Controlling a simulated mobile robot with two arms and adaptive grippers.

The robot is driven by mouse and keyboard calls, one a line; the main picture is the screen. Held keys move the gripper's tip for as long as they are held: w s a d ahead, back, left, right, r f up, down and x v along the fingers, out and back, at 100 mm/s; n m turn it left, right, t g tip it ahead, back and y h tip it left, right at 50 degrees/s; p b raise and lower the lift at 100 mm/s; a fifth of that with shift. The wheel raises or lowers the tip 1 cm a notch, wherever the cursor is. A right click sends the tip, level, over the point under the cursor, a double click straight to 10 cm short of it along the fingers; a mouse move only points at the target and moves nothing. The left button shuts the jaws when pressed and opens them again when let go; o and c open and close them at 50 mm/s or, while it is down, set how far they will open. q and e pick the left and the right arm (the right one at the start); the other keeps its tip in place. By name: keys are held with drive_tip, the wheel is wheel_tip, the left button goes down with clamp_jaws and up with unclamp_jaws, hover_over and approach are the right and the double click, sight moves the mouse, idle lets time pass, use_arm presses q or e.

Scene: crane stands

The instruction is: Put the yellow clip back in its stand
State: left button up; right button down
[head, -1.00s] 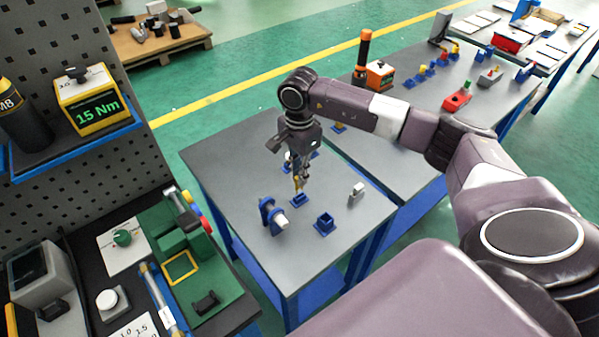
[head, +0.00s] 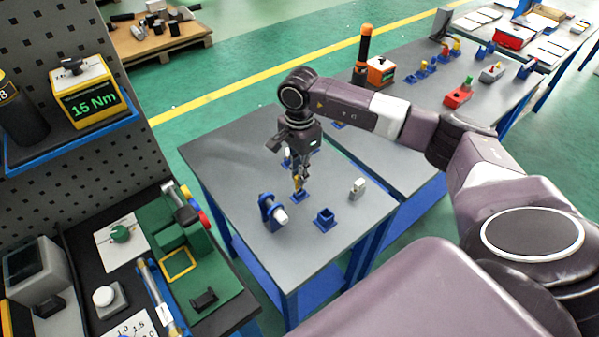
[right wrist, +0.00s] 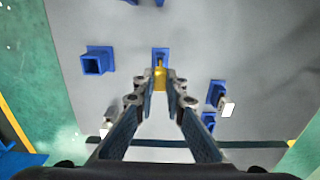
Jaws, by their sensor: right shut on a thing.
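The yellow clip (head: 296,184) is held between the fingertips of my right gripper (head: 300,177). In the right wrist view the clip (right wrist: 160,79) shows at the fingertips of the gripper (right wrist: 161,94). A small blue stand (head: 300,197) on the grey table is directly below the clip in the head view. In the right wrist view that stand (right wrist: 160,55) lies just beyond the clip and partly behind it. The clip's lower end is close to the stand or in it; I cannot tell which. My left gripper is not in view.
A square blue socket (head: 324,221) stands to the right of the stand. A blue holder (head: 266,208) with a white cylinder is to the left. A small pale block (head: 358,187) stands at the right. The table's (head: 226,160) left part is clear.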

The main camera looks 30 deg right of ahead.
drive_tip(key=shift+f+b, duration=0.8)
drive_tip(key=shift+f, duration=0.15)
drive_tip(key=c, duration=1.9)
unclamp_jaws()
drive_tip(key=shift+r, duration=0.1)
drive_tip(key=shift+r+p, duration=1.55)
drive_tip(key=shift+r, duration=0.95)
drive_tip(key=shift+r, duration=0.1)
wheel_tip(320, 180, up, 12)
